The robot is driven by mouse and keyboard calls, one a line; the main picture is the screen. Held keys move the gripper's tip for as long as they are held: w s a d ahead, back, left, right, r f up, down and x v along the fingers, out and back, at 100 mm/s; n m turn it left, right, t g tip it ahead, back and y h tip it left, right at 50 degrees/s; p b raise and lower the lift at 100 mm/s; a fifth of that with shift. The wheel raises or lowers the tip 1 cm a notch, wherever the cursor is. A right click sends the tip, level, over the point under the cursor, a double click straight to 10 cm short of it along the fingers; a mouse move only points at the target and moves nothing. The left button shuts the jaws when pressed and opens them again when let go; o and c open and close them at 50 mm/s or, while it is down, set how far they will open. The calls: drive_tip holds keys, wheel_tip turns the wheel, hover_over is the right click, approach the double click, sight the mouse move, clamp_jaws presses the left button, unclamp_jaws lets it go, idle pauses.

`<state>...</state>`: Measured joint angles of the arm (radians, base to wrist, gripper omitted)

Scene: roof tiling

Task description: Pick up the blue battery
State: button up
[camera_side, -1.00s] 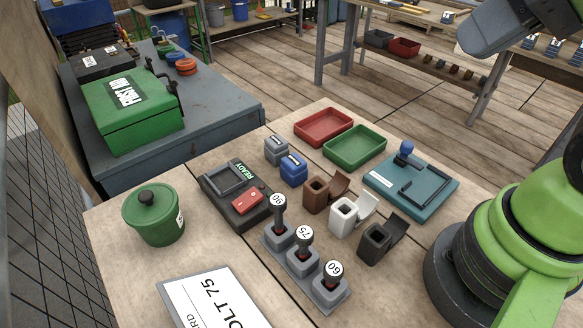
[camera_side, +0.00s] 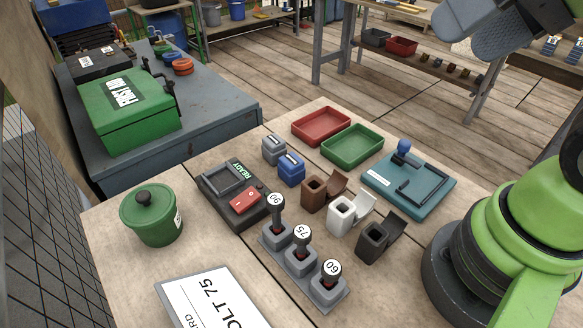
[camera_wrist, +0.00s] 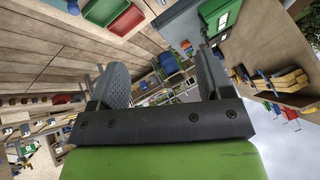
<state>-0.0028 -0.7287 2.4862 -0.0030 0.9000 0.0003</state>
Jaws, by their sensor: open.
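The blue battery (camera_side: 291,168) is a small block with a pale label on its top. It stands on the wooden table beside a similar grey battery (camera_side: 273,149), in the side view. My gripper shows in part at the top right of the side view, high above and well away from the battery. In the wrist view my gripper (camera_wrist: 162,80) is open, with its two grey pads apart and nothing between them. I cannot make out the battery for sure in the wrist view.
A black charger (camera_side: 235,193) with a red switch, a red tray (camera_side: 321,126) and a green tray (camera_side: 352,146) stand near the battery. Brown, white and black lidded holders stand in front. A rack (camera_side: 303,262) holds upright tools marked 90, 75, 60. A green pot (camera_side: 150,216) stands left.

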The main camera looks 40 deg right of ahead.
drive_tip(key=w+f+n+g, duration=0.1)
drive_tip(key=w+g, duration=0.2)
drive_tip(key=w, duration=0.6)
drive_tip(key=n+g+h, duration=0.2)
drive_tip(key=g, duration=0.1)
hover_over(291, 159)
drive_tip(key=s, duration=0.1)
wheel_tip(291, 159, down, 15)
drive_tip(key=shift+g, duration=0.6)
drive_tip(key=f, duration=0.5)
drive_tip(key=w+f, duration=0.1)
drive_tip(key=f, duration=0.2)
drive_tip(key=shift+a+f, duration=0.15)
drive_tip(key=shift+f, duration=3.15)
drive_tip(key=c, duration=1.1)
